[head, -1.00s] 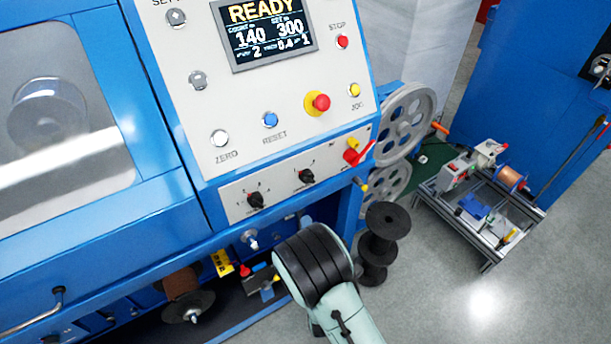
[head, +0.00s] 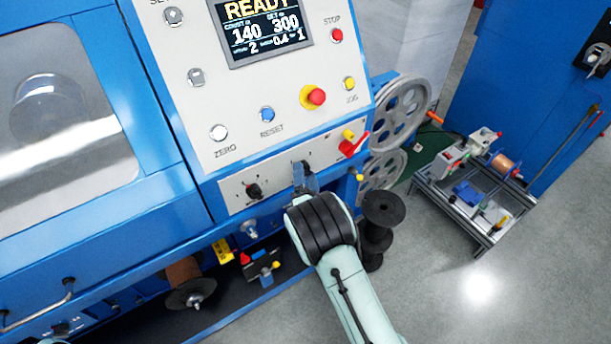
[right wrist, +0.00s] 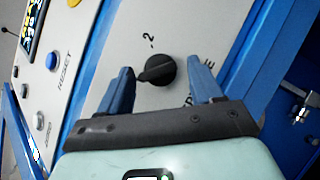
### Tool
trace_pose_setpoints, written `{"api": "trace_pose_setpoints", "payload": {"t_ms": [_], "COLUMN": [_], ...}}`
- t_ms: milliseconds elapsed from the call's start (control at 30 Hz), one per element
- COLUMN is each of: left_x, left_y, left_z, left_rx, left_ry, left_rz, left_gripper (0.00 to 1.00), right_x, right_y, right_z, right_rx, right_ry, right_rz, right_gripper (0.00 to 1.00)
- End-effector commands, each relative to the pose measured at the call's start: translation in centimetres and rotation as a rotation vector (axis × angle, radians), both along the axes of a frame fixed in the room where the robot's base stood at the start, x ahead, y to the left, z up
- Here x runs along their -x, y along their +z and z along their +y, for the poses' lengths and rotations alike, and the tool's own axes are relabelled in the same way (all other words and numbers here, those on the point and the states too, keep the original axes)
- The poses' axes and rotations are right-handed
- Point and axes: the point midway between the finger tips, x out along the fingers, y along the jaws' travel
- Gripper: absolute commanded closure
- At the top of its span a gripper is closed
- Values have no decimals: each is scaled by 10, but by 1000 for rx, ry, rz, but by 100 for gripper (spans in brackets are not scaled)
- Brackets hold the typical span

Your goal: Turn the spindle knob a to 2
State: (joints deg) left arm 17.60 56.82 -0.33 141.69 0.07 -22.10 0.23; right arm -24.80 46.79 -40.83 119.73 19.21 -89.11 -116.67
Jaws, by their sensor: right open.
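In the right wrist view a black knob (right wrist: 160,70) sits on the light panel, its pointed end towards picture left. A mark "2" is printed above it, and lettering below is partly hidden by a finger. My right gripper (right wrist: 160,66) is open, with one blue finger on each side of this knob; I cannot tell whether they touch it. In the head view the right gripper (head: 305,180) is at the right-hand knob (head: 307,166), which it mostly covers. A second black knob (head: 253,190) is to its left. My left gripper is not in view.
Above the knobs are a display (head: 262,30), a red stop button on yellow (head: 313,96), a blue button (head: 267,114) and a white button (head: 218,132). A red lever (head: 353,144) and grey pulleys (head: 400,115) are close on the right. Black spools (head: 384,210) stand beside my arm.

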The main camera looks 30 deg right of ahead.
Motion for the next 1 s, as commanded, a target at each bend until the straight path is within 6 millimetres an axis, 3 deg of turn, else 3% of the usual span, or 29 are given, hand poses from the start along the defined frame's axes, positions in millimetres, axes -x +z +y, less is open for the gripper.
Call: {"api": "trace_pose_setpoints", "payload": {"t_ms": [133, 300, 667, 1000], "left_x": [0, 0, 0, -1], "left_y": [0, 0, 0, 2], "left_z": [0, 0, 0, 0], "left_rx": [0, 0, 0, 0], "left_ry": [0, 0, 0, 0], "left_rz": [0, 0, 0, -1], "left_gripper": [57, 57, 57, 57], "right_x": [0, 0, 1, 2], "right_y": [0, -1, -2, 1], "right_z": [0, 0, 0, 0], "right_rx": [0, -1, -40, -264], "right_ry": [1, 0, -3, -5], "right_rz": [1, 2, 10, 29], "right_gripper": [35, 81, 81, 81]}}
